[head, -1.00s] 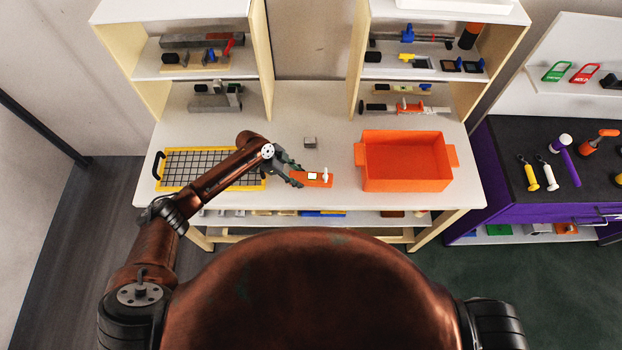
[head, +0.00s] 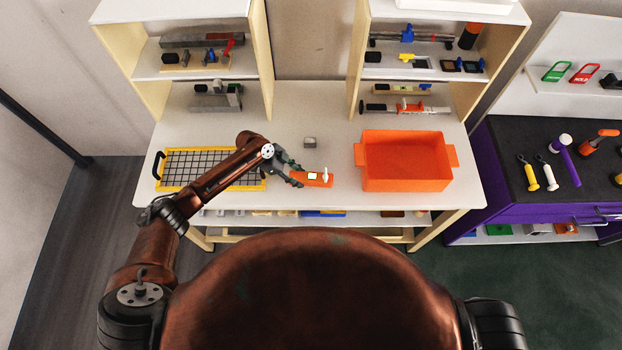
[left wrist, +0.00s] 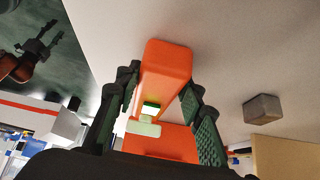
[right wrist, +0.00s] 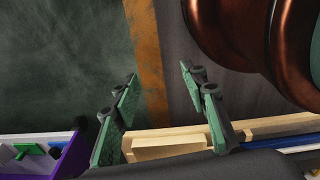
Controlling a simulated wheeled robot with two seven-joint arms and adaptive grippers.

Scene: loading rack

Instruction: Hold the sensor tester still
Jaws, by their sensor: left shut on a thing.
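The sensor tester is an orange block (head: 324,182) with a small lit screen and a white knob, on the white table near its front edge. My left gripper (head: 294,178) is shut on its left end. In the left wrist view the orange tester (left wrist: 167,65) lies between the two green-padded fingers, with its pale green screen facing the camera. My right gripper (right wrist: 158,85) shows in the right wrist view with its fingers apart and nothing between them, over the floor and a wooden edge.
An orange bin (head: 375,182) stands to the right on the table. A yellow-framed grid tray (head: 170,185) lies under my left arm. A small grey block (head: 310,142) sits behind the tester. Shelves stand at the back.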

